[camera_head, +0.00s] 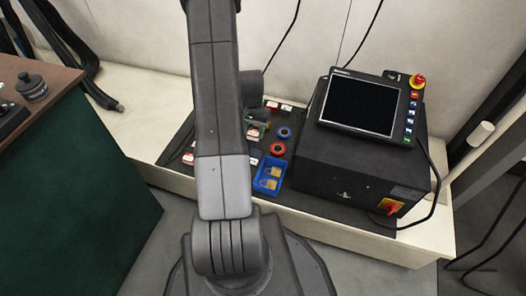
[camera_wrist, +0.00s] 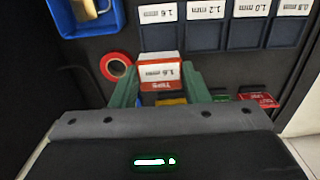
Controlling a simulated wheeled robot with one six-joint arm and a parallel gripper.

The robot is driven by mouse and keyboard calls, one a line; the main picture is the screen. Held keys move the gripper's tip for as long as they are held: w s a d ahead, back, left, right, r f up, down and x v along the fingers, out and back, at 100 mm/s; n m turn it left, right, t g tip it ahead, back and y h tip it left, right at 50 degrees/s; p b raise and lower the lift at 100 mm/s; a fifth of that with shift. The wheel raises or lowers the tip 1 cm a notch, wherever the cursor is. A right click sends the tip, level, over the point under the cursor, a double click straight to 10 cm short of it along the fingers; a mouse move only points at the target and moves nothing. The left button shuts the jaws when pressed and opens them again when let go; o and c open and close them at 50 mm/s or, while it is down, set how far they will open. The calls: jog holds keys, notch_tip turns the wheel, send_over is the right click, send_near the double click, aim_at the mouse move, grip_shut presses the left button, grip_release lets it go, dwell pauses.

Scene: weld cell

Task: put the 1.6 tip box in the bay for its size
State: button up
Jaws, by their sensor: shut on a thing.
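The 1.6 tip box (camera_wrist: 160,75), red and white with a "1.6 mm" label, is between the green fingers of my gripper (camera_wrist: 160,86). My gripper is shut on it. In the wrist view the bay labelled 1.6 mm (camera_wrist: 158,37) lies just beyond the box, which hides its near part. The bays labelled 1.2 mm (camera_wrist: 204,36), 1.0 mm (camera_wrist: 247,35) and 0.8 mm (camera_wrist: 289,34) run to its right, and their visible parts look empty. In the head view my arm hides much of this area; the box (camera_head: 252,133) shows beside it.
A red tape roll (camera_wrist: 115,67) and a blue bin (camera_wrist: 62,22) lie left of the box. Green (camera_wrist: 221,98) and red (camera_wrist: 258,99) boxes sit near my gripper on the right.

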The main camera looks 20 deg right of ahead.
aim_at(254, 152)
notch_tip(254, 152, down, 9)
jog(key=b, duration=0.3)
jog(key=shift+f, duration=0.1)
jog(key=shift+f, duration=0.25)
jog(key=o, duration=1)
jog(key=shift+r, duration=0.1)
notch_tip(254, 152, up, 12)
jog(key=p, duration=0.4)
jog(key=shift+r, duration=0.15)
